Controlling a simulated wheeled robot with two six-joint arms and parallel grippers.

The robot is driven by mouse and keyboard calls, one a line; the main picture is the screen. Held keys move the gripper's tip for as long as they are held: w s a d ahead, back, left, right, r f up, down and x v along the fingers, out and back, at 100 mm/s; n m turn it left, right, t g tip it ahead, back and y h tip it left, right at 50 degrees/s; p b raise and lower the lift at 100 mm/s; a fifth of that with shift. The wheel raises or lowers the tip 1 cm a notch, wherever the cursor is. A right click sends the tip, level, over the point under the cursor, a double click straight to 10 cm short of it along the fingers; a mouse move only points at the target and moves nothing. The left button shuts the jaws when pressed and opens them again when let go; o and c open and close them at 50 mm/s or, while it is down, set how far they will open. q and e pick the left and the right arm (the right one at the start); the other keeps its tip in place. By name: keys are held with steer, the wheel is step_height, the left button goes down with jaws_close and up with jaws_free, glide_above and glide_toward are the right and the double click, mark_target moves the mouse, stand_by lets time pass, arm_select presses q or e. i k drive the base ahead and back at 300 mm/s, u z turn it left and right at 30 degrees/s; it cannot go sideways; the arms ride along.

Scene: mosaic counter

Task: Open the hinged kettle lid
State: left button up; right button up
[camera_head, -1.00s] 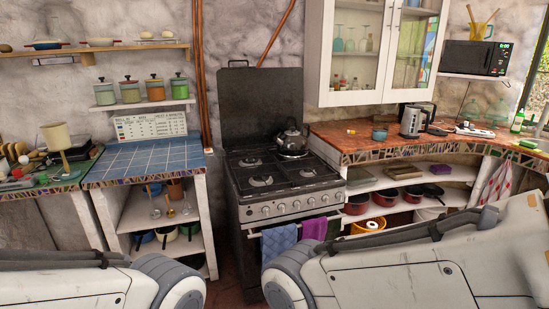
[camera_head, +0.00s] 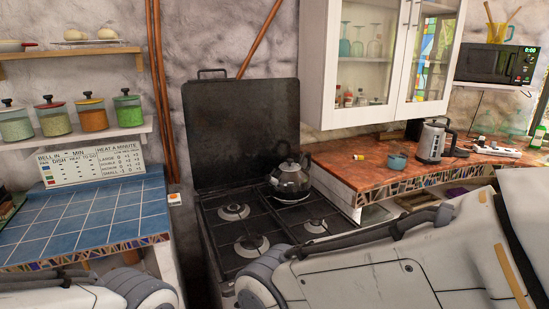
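A silver electric kettle with a dark handle (camera_head: 431,144) stands upright on the orange counter, right of the stove. Its top looks closed, but it is too small to see the lid's hinge. A dark shiny stovetop kettle (camera_head: 290,180) with a knob on its lid sits on the back right burner; its lid looks closed. My arm links fill the lower left and lower right of the view. Neither gripper is in view, and nothing of mine touches either kettle.
The black stove (camera_head: 234,263) has its cover (camera_head: 240,130) raised. A blue-grey cup (camera_head: 397,161), a power strip (camera_head: 497,149) and a small yellow-red item (camera_head: 363,169) lie on the orange counter (camera_head: 350,180). A glass-door cabinet (camera_head: 322,70) hangs above. The blue tiled counter (camera_head: 90,222) is clear in front.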

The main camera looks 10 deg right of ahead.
mark_target(433, 124)
steer(key=z, duration=1.85)
steer(key=i, duration=3.6)
steer(key=u, duration=1.5)
